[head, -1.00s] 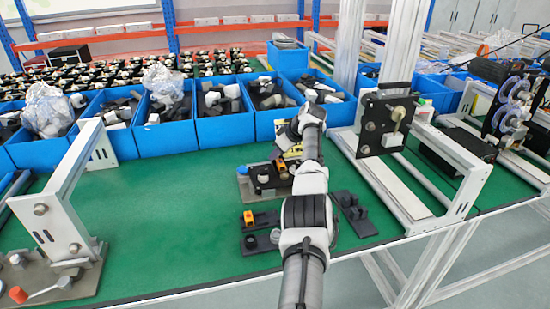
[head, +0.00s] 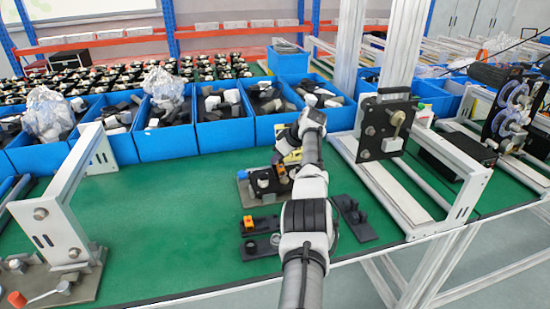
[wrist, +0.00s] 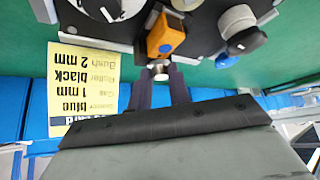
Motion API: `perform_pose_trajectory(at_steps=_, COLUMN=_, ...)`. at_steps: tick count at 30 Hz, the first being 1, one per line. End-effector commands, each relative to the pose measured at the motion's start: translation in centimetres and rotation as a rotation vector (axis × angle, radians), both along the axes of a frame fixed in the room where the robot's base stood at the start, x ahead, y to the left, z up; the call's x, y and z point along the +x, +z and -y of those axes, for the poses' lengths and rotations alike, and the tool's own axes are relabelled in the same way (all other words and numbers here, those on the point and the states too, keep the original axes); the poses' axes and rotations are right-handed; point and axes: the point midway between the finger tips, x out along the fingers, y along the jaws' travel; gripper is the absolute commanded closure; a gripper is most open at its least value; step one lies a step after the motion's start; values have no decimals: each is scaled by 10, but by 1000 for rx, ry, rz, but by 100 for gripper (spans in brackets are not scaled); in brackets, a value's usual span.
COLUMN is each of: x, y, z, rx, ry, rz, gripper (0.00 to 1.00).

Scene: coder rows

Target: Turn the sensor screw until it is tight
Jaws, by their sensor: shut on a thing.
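The orange sensor block (wrist: 165,35) sits on a dark fixture plate in the wrist view. A small metallic sensor screw (wrist: 160,72) sticks out of its near side. My gripper (wrist: 161,82) has its two dark fingers closed on the screw head, one on each side. In the head view the orange sensor block (head: 263,184) stands on the fixture base (head: 246,193) on the green table, and my arm reaches over beside it. The fingertips and the screw are hidden or too small there.
A white knob (wrist: 237,20) and a blue part (wrist: 223,60) are near the sensor. Blue bins (head: 222,133) line the back. A second orange block (head: 248,222) sits in front.

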Motion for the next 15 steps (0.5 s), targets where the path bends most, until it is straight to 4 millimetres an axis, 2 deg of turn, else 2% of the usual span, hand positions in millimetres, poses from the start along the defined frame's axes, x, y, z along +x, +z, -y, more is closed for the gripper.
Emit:
perform_pose_trajectory(at_steps=8, x=-1, y=2, z=-1, rx=-1, ry=-103, rz=2, gripper=100)
perform_pose_trajectory(at_steps=15, x=-3, y=4, z=-5, rx=-1, ry=-313, rz=1, gripper=100)
